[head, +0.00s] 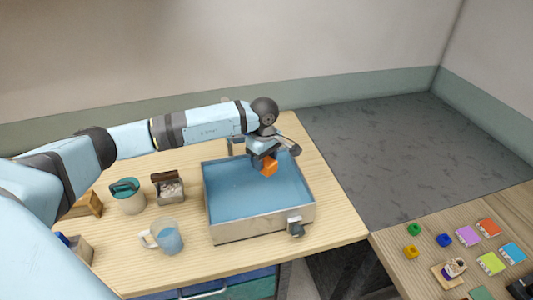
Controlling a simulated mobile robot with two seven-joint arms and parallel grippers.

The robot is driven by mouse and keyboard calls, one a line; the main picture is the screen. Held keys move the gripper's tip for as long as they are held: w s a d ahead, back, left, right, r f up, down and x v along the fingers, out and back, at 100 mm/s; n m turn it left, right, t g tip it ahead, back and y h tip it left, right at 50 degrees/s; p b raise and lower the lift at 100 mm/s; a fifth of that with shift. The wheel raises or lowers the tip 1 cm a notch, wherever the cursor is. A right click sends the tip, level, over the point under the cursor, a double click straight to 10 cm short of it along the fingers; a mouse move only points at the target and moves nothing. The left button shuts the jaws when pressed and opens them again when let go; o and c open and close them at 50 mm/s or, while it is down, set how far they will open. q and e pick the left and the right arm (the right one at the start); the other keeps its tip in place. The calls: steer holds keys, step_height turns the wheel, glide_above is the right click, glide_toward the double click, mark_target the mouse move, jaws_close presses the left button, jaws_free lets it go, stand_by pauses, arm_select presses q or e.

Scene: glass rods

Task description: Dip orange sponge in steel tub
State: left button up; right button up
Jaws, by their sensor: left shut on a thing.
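The steel tub (262,228) stands on the wooden table and holds blue water. My left gripper (263,158) is over the tub's back half, pointing down. It is shut on the orange sponge (270,167), which is at or just above the water; I cannot tell whether it touches the surface. Part of the sponge is hidden by the gripper. My right gripper is not in view.
A glass jug (167,238) with blue liquid, a pot with a green top (128,197) and a small box (168,187) stand left of the tub. A tap (295,227) sticks out at its front right. A second table (413,275) at right holds coloured blocks and cards.

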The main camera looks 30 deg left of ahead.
arm_select(q)
steer(key=shift+s+a+f+b, duration=0.15)
steer(key=shift+f+b, duration=0.2)
steer(key=shift+f, duration=0.45)
step_height(320, 180, down, 13)
steer(key=b, duration=0.9)
steer(key=shift+r, duration=0.2)
steer(key=shift+f, duration=0.25)
steer(key=shift+f+b, duration=0.1)
steer(key=shift+b, duration=0.2)
